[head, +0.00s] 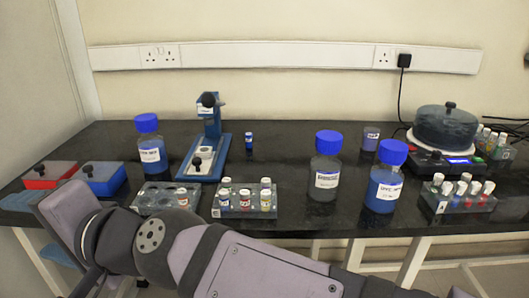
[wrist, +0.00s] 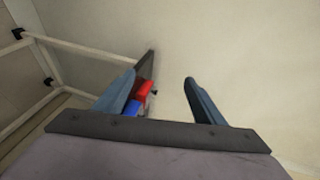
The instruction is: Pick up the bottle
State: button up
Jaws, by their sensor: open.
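Three blue-capped bottles stand upright on the black bench: one with blue liquid (head: 151,150) at the back left, one with clear or greyish contents (head: 326,165) right of centre, and one with blue liquid (head: 385,187) to its right. The task does not say which bottle is meant. My gripper (wrist: 160,78) is open, with nothing between its fingers in the wrist view. In the head view its blue-grey fingers show at the far left, by the bench's front left edge, away from all three bottles. No bottle shows in the wrist view.
On the black bench (head: 290,151) are red (head: 45,178) and blue (head: 98,180) boxes, a blue stand device (head: 211,145), vial racks (head: 244,203) (head: 456,200), a small vial (head: 249,142), a beaker (head: 371,138) and a domed machine (head: 446,128). Bare bench lies behind the middle rack.

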jog(key=w+d+r+m+t+h+p, duration=0.25)
jog(key=w+d+m+p, duration=0.35)
jog(key=w+p, duration=0.4)
jog(key=w+d+r+m+t+h+p, duration=0.15)
jog(key=w+d+m+h+p, duration=0.25)
jog(key=w+d+p, duration=0.6)
jog(key=n+h+p, duration=0.8)
jog(key=h+p, duration=0.9)
jog(key=h, duration=0.1)
send_near(387, 160)
jog(key=shift+t, duration=0.3)
jog(key=d+f, duration=0.1)
jog(key=f, duration=0.1)
jog(key=d+f, duration=0.1)
jog(key=f, duration=0.2)
jog(key=w+d+f, duration=0.1)
jog(key=f, duration=0.2)
jog(key=shift+w, duration=0.1)
jog(key=w+d+r+m+t+h+b, duration=0.2)
jog(key=w+d+m+b, duration=0.1)
jog(key=shift+w+r+t+b, duration=0.2)
jog(key=shift+w+t+b, duration=0.05)
jog(key=shift+t+b, duration=0.05)
jog(key=shift+w+d+r+m+t+h, duration=0.25)
jog(key=shift+w+r+m+t, duration=0.2)
jog(key=shift+r+m, duration=0.25)
jog(key=shift+p+x, duration=1.05)
jog(key=shift+x, duration=2.5)
